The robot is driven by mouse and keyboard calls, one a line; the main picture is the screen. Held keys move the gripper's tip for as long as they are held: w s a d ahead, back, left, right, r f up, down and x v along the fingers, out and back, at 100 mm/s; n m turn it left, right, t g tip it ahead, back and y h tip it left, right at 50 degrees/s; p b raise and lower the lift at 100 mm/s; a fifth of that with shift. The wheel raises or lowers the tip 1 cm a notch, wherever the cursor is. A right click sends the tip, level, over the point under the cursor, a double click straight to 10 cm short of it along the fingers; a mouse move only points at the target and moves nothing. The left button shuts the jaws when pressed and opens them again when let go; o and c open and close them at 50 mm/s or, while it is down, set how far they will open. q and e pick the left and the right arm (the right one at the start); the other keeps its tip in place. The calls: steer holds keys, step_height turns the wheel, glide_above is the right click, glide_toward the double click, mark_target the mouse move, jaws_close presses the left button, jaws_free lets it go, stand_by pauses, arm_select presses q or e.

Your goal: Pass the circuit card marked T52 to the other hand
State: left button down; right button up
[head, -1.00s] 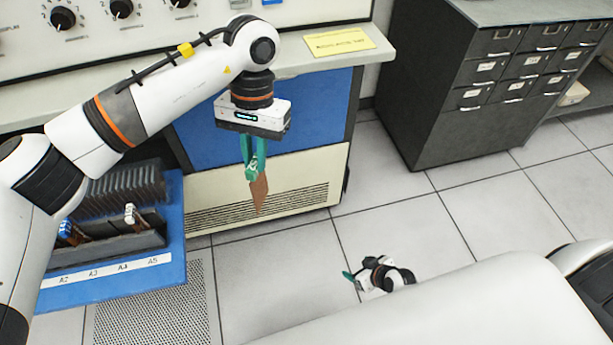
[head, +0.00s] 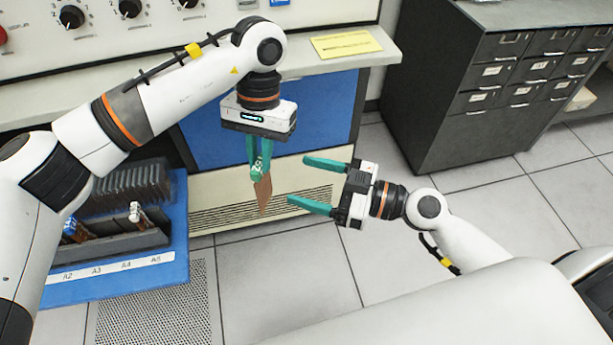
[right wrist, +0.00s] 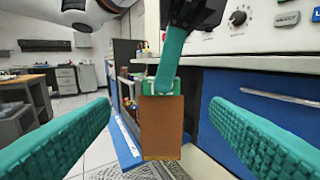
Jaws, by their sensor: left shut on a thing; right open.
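My left gripper (head: 260,166) points down and is shut on the card's top edge. The card hangs below it in the air, in front of the cream vented panel. My right gripper (head: 307,183) is open and empty, to the right of the card, with its fingers pointing left at it. In the right wrist view the card (right wrist: 161,128) hangs between the two open teal fingers, apart from both.
A blue tray (head: 115,287) with a dark card rack (head: 125,238) and slots labelled A2 to A5 stands at the left. A yellow note (head: 346,44) lies on the console ledge. A dark drawer cabinet (head: 470,125) stands at the back right. The air around the card is clear.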

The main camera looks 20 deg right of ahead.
mark_target(254, 168)
steer(key=x, duration=1.2)
steer(key=shift+s+a+r, duration=0.1)
steer(key=shift+s+r, duration=0.05)
steer(key=shift+r, duration=0.15)
steer(key=c, duration=1.1)
arm_select(q)
steer(key=c, duration=1.3)
jaws_free()
arm_select(e)
steer(key=shift+o, duration=0.2)
